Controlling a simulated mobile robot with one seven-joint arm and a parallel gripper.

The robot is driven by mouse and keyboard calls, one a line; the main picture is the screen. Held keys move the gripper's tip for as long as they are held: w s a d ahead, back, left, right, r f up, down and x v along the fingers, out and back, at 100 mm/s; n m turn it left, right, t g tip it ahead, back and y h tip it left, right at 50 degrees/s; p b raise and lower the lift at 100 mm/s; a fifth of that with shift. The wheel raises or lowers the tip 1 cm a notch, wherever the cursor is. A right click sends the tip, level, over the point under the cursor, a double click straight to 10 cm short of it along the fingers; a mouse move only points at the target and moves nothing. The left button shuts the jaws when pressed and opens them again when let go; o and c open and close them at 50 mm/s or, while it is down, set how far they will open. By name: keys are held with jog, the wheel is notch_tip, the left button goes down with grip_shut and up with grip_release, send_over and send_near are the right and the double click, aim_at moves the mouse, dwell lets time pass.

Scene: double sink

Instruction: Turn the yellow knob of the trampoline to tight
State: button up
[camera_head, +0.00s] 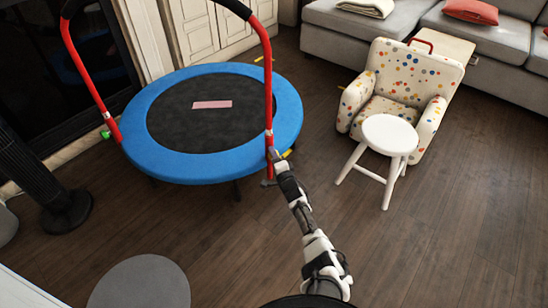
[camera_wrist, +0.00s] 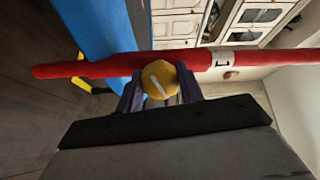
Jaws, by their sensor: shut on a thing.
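The trampoline (camera_head: 165,80) has a blue padded rim, a black mat and a red handlebar. In the wrist view the yellow knob (camera_wrist: 160,80) is against the red bar (camera_wrist: 110,66), with a pale slanted mark on its face. My gripper (camera_wrist: 161,88) has one finger on each side of the knob and is shut on it. In the head view my gripper (camera_head: 277,158) is at the lower part of the right red post (camera_head: 267,100), and the knob is hidden there.
A white stool (camera_head: 390,134) and a dotted armchair (camera_head: 405,85) stand to the right. A grey round seat (camera_head: 140,284) is at the lower left, with a dark tower fan (camera_head: 35,175) at the left edge. The wooden floor (camera_head: 430,240) at the right front is clear.

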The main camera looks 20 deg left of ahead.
jog(key=m, duration=0.4)
jog(key=shift+m, duration=0.3)
jog(key=shift+b, duration=0.3)
jog(key=o, duration=1)
jog(key=shift+s, duration=0.1)
jog(key=p+v, duration=1.2)
jog(key=v, duration=0.1)
jog(key=shift+s+d, duration=0.2)
jog(key=shift+s, duration=0.05)
